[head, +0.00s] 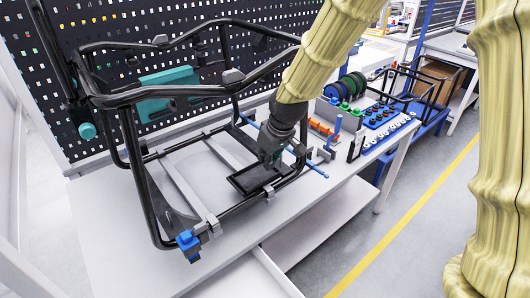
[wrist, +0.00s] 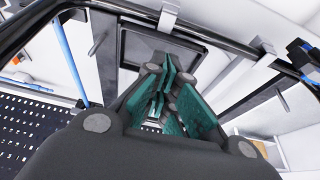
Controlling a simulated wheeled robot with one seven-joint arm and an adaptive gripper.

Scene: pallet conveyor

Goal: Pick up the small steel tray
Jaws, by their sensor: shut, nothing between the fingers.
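A small dark rectangular tray (head: 240,184) with a raised rim lies inside the black tube frame on the workbench, near its front right. It appears to be the steel tray, and it also shows in the wrist view (wrist: 128,44), beyond my fingers. My gripper (head: 270,160) points down at the tray's right end and covers part of it. In the wrist view the green-padded fingers of my gripper (wrist: 172,85) are together and empty. I cannot tell whether the fingertips touch the tray.
The black tube frame (head: 128,97) surrounds the tray, with bars above and beside it. A blue rod (head: 309,166) crosses near my gripper. Small parts and a blue rack (head: 385,118) stand to the right. The bench (head: 105,225) is clear at front left.

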